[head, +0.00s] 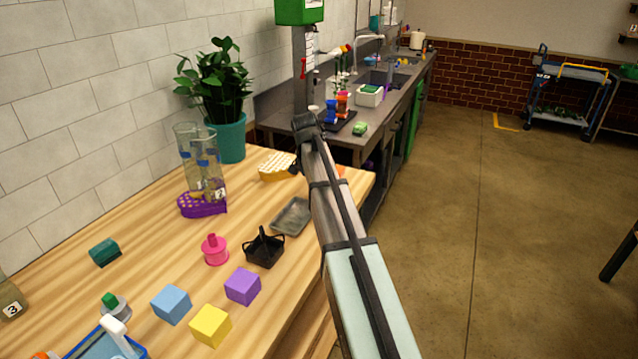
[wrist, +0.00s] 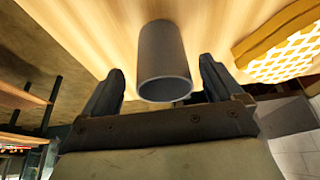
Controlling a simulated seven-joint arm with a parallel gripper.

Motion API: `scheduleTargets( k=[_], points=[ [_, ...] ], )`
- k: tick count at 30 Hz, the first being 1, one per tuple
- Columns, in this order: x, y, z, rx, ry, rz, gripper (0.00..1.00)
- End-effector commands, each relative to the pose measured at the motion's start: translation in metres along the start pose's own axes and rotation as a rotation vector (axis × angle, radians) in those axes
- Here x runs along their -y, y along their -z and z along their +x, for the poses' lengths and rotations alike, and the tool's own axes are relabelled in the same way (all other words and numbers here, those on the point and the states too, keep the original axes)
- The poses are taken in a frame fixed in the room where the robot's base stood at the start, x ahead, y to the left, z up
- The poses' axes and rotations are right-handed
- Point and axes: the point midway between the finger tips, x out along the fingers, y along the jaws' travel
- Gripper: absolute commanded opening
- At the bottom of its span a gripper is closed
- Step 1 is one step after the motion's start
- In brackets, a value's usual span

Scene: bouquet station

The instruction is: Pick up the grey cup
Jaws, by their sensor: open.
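The grey cup (wrist: 163,52) stands on the wooden table in the wrist view, with its open rim toward my camera. My gripper (wrist: 160,80) is open, with one finger to the left of the cup and one to the right. There are visible gaps between the cup and both fingers. In the head view my gripper (head: 296,163) is mostly hidden behind my arm at the table's far end, and I cannot make out the cup there.
A yellow grid-topped block (head: 277,166) lies close to the gripper, also at right in the wrist view (wrist: 284,48). A grey tray (head: 291,217), black basket (head: 264,248), purple holder with clear cylinders (head: 202,205) and potted plant (head: 230,138) stand around. Colored cubes are nearer.

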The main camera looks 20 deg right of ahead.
Motion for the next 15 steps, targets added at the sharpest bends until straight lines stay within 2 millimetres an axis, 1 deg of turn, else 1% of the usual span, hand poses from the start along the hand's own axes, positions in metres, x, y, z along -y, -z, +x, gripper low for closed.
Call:
scheduleTargets(
  k=[4,9,15],
  points=[
    [0.004,0.007,0.021,0.001,-0.001,0.000,0.94],
    [0.003,0.005,0.038,0.000,0.000,0.000,0.94],
    [0.003,0.005,0.040,0.000,0.001,0.000,0.94]
  ],
)
